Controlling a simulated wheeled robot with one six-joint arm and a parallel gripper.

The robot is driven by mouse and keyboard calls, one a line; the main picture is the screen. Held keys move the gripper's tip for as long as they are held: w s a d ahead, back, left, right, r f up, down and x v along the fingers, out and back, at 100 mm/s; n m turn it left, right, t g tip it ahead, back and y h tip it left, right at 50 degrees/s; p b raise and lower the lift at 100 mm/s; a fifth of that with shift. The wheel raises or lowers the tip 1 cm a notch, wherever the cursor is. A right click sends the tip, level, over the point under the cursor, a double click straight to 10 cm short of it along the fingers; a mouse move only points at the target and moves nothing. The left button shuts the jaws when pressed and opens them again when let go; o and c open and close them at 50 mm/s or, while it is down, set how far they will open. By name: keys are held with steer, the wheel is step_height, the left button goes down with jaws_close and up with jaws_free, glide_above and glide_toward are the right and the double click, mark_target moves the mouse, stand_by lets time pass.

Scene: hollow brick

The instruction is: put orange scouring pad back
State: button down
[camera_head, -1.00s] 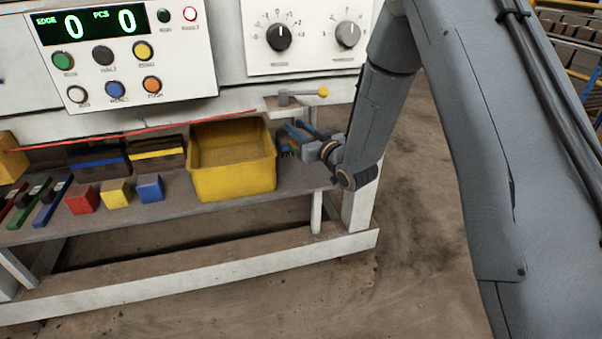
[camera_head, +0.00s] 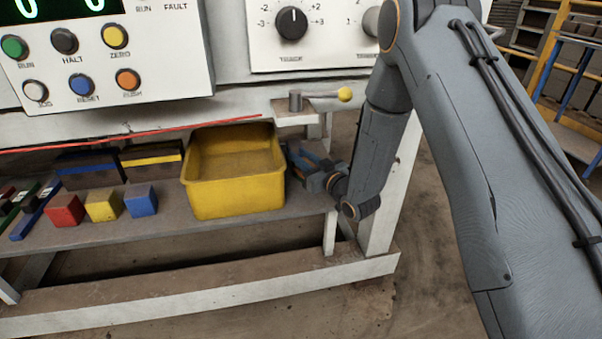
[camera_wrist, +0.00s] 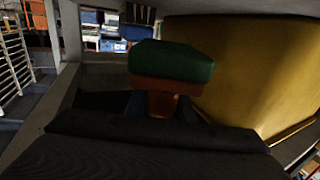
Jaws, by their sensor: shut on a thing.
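The orange scouring pad (camera_wrist: 165,88) has a green top layer (camera_wrist: 172,60) and an orange-brown body. In the wrist view it sits between the jaws of my gripper (camera_wrist: 163,105), which is shut on it. In the head view my gripper (camera_head: 304,162) is at the right end of the shelf, just right of the yellow bin (camera_head: 238,200). The pad is mostly hidden there by the gripper and the bin. In the wrist view the bin's wall (camera_wrist: 245,70) rises close to the right of the pad.
Red (camera_head: 64,210), yellow (camera_head: 102,205) and blue (camera_head: 141,201) blocks stand left of the bin on the shelf (camera_head: 180,228). A white post (camera_head: 330,232) stands below the shelf end.

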step_height(320, 180, down, 4)
steer(key=shift+f+b, duration=0.15)
steer(key=shift+b, duration=0.45)
steer(key=c, duration=1.5)
jaws_free()
steer(key=shift+c, duration=0.2)
steer(key=shift+s, duration=0.15)
steer(key=p+v, duration=0.3)
steer(key=v, duration=0.9)
